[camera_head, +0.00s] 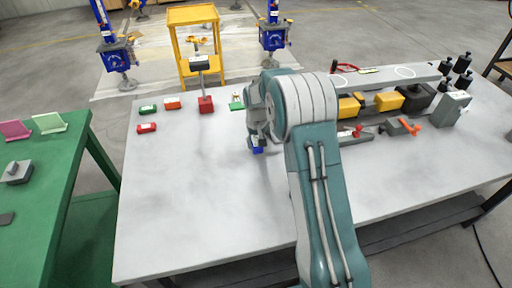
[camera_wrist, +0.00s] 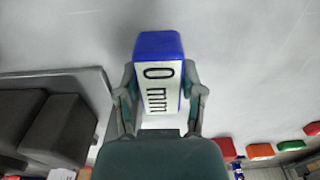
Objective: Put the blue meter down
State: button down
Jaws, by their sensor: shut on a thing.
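The blue meter (camera_wrist: 158,45) is a small block with a white face reading "0 mm". In the wrist view it sits between the two fingers of my gripper (camera_wrist: 160,95), which are shut on its sides. In the head view my gripper (camera_head: 257,138) is over the middle of the grey table, and only a bit of the blue meter (camera_head: 258,150) shows below it. The arm hides the rest. I cannot tell whether the meter touches the table.
The grey table (camera_head: 200,190) is clear to the left and in front. Small green (camera_head: 148,109), orange (camera_head: 172,103) and red (camera_head: 147,128) blocks lie at its back left, near a red-based stand (camera_head: 205,105). Tools and yellow-black parts (camera_head: 389,101) fill the right. A green table (camera_head: 50,190) stands left.

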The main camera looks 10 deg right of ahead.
notch_tip(320, 180, down, 3)
jog(key=shift+r, duration=0.15)
jog(key=shift+c, duration=1)
grip_release()
